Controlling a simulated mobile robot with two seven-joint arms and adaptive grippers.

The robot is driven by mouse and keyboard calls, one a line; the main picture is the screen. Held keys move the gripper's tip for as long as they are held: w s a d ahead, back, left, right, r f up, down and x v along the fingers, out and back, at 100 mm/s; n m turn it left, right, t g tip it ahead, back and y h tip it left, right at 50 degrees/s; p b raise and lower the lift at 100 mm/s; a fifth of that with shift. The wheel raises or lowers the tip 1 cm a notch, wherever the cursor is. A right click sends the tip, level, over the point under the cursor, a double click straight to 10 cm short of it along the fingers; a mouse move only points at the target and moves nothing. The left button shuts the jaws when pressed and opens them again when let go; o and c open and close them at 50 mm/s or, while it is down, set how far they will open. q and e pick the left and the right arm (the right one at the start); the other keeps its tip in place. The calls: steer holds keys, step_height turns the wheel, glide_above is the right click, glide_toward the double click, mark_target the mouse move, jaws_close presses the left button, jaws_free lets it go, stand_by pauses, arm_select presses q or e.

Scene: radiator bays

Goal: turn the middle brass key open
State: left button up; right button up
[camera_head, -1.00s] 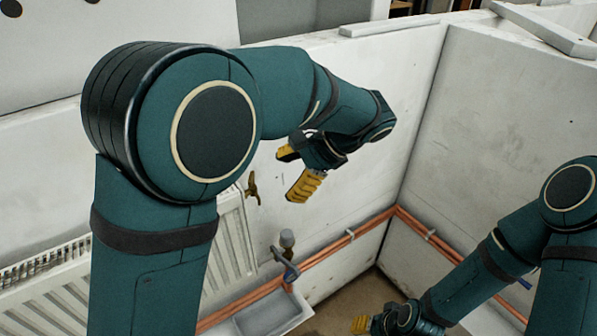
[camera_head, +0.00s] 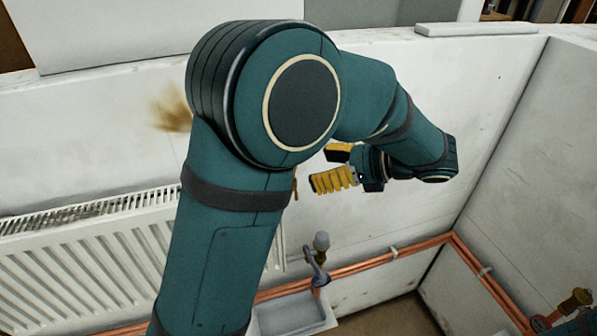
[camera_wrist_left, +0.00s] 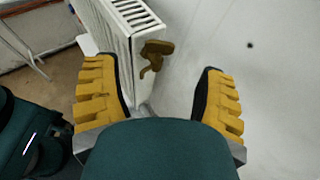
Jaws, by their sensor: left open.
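A brass key (camera_wrist_left: 155,57) sticks out beside the end of the white radiator in the left wrist view. In the head view only a sliver of the key (camera_head: 295,186) shows, behind my left arm. I cannot tell from these frames whether it is the middle one. My left gripper (camera_head: 330,167) has yellow ribbed fingers, spread open and empty, just right of the key and pointing toward it. In the left wrist view the key appears between the open fingers of the gripper (camera_wrist_left: 155,72), beyond their tips and apart from them.
The white radiator (camera_head: 90,250) hangs on the wall at left, partly hidden by my arm. A capped valve (camera_head: 321,243) with a blue lever stands above a grey tray (camera_head: 295,312). Copper pipes (camera_head: 385,258) run low along the walls. Another brass fitting (camera_head: 578,298) shows at lower right.

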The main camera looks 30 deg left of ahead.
arm_select(q)
steer(key=x, duration=0.6)
steer(key=shift+b, duration=0.35)
steer(key=shift+d, duration=0.1)
jaws_close()
